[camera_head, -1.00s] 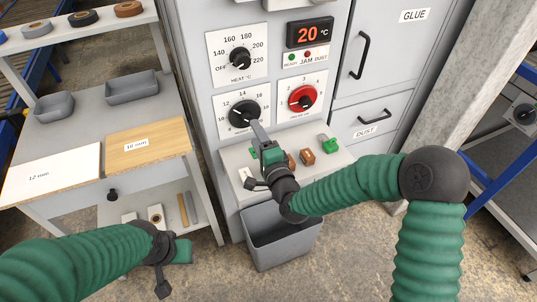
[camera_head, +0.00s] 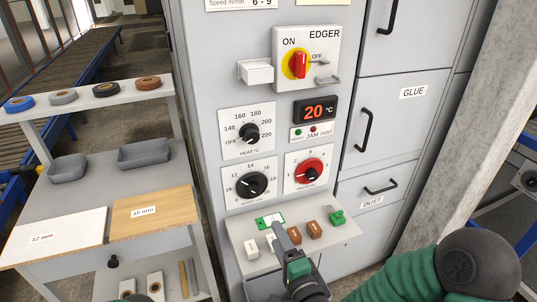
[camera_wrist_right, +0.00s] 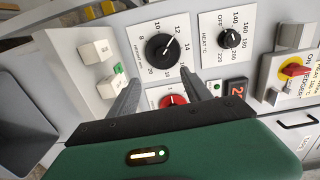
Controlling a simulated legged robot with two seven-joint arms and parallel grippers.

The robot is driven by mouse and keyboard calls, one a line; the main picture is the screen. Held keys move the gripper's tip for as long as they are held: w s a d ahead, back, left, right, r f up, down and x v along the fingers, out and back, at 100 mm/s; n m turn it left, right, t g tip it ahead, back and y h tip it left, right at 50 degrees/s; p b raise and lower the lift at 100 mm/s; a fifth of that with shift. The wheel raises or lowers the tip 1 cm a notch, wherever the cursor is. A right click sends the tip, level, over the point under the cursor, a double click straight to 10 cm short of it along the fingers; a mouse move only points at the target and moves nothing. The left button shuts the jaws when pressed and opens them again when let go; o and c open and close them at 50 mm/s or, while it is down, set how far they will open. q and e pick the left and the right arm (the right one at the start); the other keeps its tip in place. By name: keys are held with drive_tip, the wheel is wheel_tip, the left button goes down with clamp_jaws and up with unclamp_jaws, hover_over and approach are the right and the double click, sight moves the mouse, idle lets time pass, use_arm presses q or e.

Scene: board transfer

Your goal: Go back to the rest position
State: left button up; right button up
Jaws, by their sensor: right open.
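My right gripper (camera_head: 281,238) comes in from the bottom right of the head view. Its two grey fingers stand apart and empty in the right wrist view (camera_wrist_right: 160,92). It is in front of the sloped button shelf of the grey machine, below the black numbered dial (camera_head: 252,185). The fingers appear clear of that dial, which shows between and beyond them in the wrist view (camera_wrist_right: 160,47). My left gripper is out of the head view; only a dark bit of that arm may show at the bottom edge.
White, brown and green blocks sit on the sloped shelf (camera_head: 338,238). A bench with a white board (camera_head: 70,232) and a wooden board (camera_head: 160,208) stands left.

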drive_tip(key=s+d+r+n+g+h+p, duration=0.1)
drive_tip(key=s+d+n+g+h+p, duration=0.4)
drive_tip(key=s+d+n+g+p, duration=0.6)
drive_tip(key=s+d+n+g, duration=0.3)
drive_tip(key=s, duration=0.4)
drive_tip(key=shift+s+d+h, duration=0.15)
drive_tip(key=shift+d+h, duration=0.15)
drive_tip(key=shift+d, duration=0.05)
